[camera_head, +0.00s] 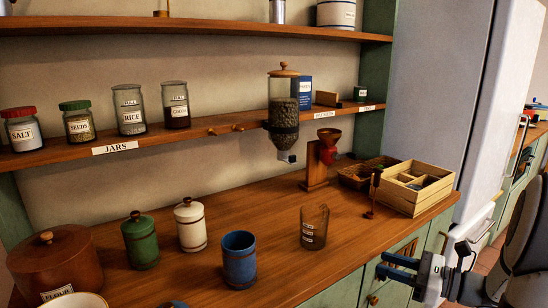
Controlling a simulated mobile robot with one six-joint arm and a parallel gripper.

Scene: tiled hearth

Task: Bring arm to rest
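My gripper (381,263) is at the lower right, in front of the green cabinet fronts and below the counter's front edge. Its two dark blue fingers point left with a gap between them, and I see nothing held there. My arm, with white and dark grey links, comes in from the right edge and is partly cut off by the frame.
The wooden counter (275,220) carries a clear tumbler (314,228), a blue cup (239,260), green and white canisters, a flour pot (56,263) and a divided wooden crate (415,190). Shelves with jars and a dispenser (283,112) are above. A fridge (500,110) stands right.

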